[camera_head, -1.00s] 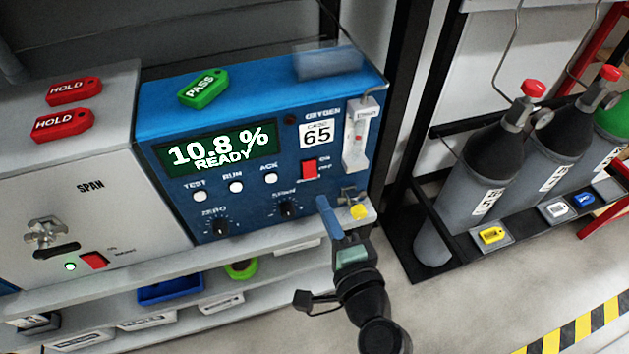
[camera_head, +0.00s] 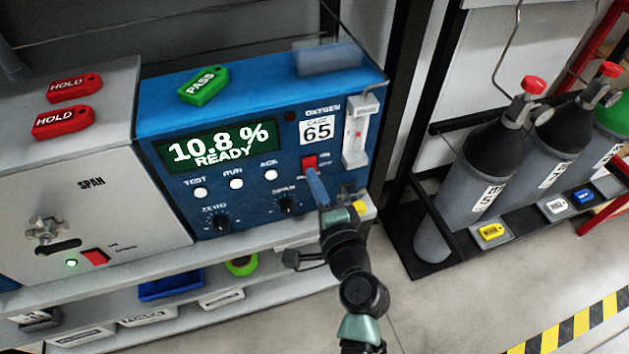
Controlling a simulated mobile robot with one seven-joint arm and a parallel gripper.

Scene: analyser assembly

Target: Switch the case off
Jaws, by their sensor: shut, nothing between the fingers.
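The blue oxygen case (camera_head: 262,110) stands on the shelf, with a "CASE 65" label and a green screen (camera_head: 218,147) reading "10.8 % READY". Its red power switch (camera_head: 309,162) sits at the right of the front panel, below the label. My gripper (camera_head: 313,174) is shut and empty, its blue fingers pointing up at the switch. The fingertips are at the switch's lower edge in the picture; I cannot tell whether they touch it. The fingers hide the lower part of the switch and some of its lettering.
A grey SPAN case (camera_head: 85,185) with its own red switch (camera_head: 95,257) and a lit green lamp stands to the left. A green PASS tag (camera_head: 203,86) lies on the blue case. A flow tube (camera_head: 357,132) and a yellow-tipped fitting (camera_head: 359,207) are close right of my gripper. Gas cylinders (camera_head: 480,185) stand farther right.

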